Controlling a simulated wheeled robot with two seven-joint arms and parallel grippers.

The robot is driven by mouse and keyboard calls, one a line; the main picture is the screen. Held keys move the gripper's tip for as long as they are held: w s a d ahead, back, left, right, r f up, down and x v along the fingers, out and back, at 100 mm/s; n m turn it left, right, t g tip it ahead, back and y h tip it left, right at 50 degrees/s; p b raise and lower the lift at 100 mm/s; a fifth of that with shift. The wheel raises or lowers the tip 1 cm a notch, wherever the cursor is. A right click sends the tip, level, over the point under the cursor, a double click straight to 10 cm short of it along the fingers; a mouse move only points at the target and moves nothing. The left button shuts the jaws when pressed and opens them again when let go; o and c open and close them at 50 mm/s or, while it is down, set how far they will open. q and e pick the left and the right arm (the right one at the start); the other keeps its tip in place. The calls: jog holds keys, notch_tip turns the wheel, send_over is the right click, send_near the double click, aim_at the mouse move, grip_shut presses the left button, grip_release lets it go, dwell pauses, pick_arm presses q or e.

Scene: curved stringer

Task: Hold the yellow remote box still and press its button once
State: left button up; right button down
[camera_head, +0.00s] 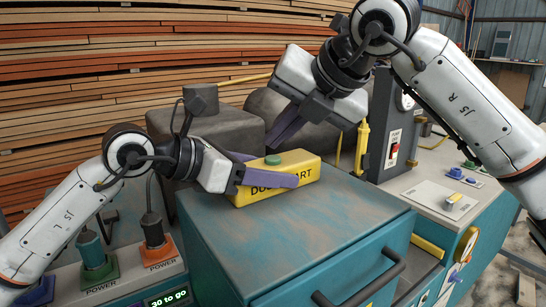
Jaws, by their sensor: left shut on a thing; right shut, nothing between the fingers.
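The yellow remote box (309,173) lies on the teal cabinet top, with black lettering on its front that is partly hidden by my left gripper's finger. My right gripper (278,143) is shut and empty. Its purple fingertips point down and left, close to the button; I cannot tell whether they touch it.
The teal cabinet (300,235) has a worn, clear top in front of the box and a dark handle (362,282) on its front. Dark grey machine blocks (215,135) stand behind the box. A control panel (440,198) is at right, power plugs (154,232) at left.

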aim_at(278, 160)
jog(key=shift+f, duration=0.15)
dwell(0.7)
jog(key=shift+f, duration=0.3)
jog(key=shift+f, duration=0.5)
dwell(0.8)
jog(key=shift+r, duration=0.9)
jog(key=shift+r, duration=2.5)
pick_arm(q)
jog(key=o, duration=1.9)
jog(key=shift+c, duration=0.2)
